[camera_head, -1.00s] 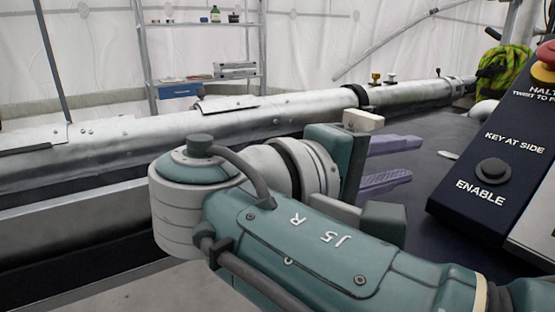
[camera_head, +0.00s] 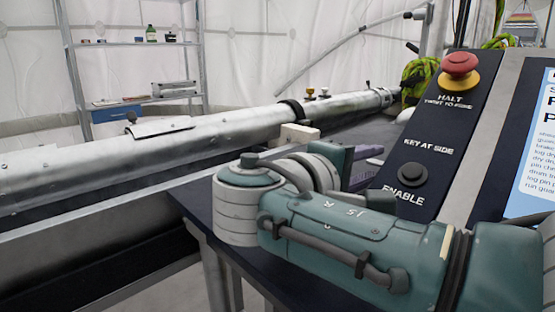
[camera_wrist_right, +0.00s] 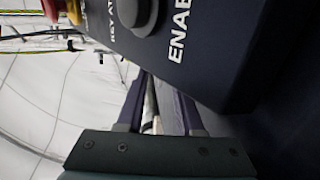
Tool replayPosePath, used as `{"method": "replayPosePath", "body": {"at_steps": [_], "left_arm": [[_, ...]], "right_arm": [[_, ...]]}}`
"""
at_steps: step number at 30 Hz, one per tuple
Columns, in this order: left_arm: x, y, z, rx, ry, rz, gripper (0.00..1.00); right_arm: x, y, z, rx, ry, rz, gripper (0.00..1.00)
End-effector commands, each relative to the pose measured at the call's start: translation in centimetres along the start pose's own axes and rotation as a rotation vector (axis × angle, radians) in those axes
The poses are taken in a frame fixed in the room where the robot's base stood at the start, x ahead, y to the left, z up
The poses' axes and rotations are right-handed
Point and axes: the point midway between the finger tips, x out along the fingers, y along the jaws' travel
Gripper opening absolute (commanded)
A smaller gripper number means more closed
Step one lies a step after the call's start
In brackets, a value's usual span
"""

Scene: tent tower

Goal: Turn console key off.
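The console (camera_head: 432,150) is a dark sloped box at the right of the head view, lettered "KEY AT SIDE". It also shows close up and tilted in the wrist view (camera_wrist_right: 230,60). I cannot make out the key itself in either view. My right gripper (camera_head: 368,165) is at the console's left side, its lilac fingers partly hidden by my wrist. In the wrist view the right gripper's fingers (camera_wrist_right: 158,95) stand apart beside the console's edge, with no clearly held object between them. My left gripper is not in view.
The console carries a red HALT button (camera_head: 459,67) and a dark ENABLE button (camera_head: 412,174). It stands on a dark table (camera_head: 190,199). A long metal tube (camera_head: 220,118) runs behind. A shelf rack (camera_head: 138,45) stands farther back. A white sheet with text (camera_head: 540,150) is at far right.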

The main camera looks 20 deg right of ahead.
Motion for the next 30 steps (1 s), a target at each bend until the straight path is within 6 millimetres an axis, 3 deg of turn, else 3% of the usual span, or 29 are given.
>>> {"method": "replayPosePath", "body": {"at_steps": [2,12,30], "left_arm": [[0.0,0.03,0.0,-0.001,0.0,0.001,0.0],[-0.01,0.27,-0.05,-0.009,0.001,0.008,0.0],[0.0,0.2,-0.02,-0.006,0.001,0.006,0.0]], "right_arm": [[-0.02,0.0,-0.01,0.0,0.0,0.0,0.35],[-0.06,0.0,-0.02,0.0,0.0,0.0,0.0],[-0.07,-0.01,-0.02,0.0,0.001,0.0,0.0]]}}
